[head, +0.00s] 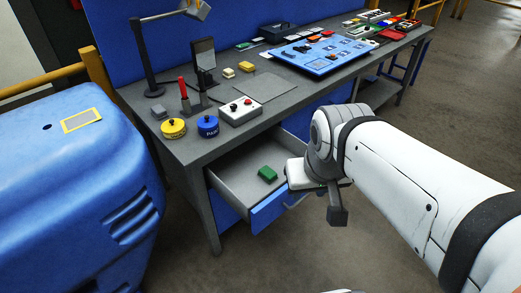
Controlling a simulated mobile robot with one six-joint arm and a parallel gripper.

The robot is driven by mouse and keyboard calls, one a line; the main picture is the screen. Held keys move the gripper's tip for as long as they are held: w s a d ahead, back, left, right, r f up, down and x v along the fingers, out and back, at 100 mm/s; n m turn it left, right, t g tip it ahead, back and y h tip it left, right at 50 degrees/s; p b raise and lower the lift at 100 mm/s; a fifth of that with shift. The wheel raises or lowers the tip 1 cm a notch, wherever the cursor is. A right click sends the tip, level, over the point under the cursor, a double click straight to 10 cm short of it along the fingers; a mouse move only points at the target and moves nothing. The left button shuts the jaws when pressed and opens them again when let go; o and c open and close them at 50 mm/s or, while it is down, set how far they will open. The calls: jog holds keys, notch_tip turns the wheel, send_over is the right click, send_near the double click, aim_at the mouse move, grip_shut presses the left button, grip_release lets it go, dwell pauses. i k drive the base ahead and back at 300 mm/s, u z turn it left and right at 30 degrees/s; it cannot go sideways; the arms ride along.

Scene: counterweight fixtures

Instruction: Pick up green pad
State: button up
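The green pad (267,174) is a small green block lying on the floor of an open grey drawer (233,172) with a blue front, under the workbench. My gripper (292,200) is at the drawer's right side, close to the blue front and to the right of the pad. It is apart from the pad in the picture. My arm and wrist hide most of the gripper, so I cannot see whether its fingers are open or shut.
The grey workbench (265,88) holds a yellow tin (173,129), a blue tin (208,127), a white button box (241,110), a lamp (148,60) and a blue board (322,52). A large blue machine (75,185) stands at left. The drawer is otherwise empty.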

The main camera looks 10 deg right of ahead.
aim_at(269, 175)
jog(key=i, duration=0.9)
jog(key=z, duration=0.05)
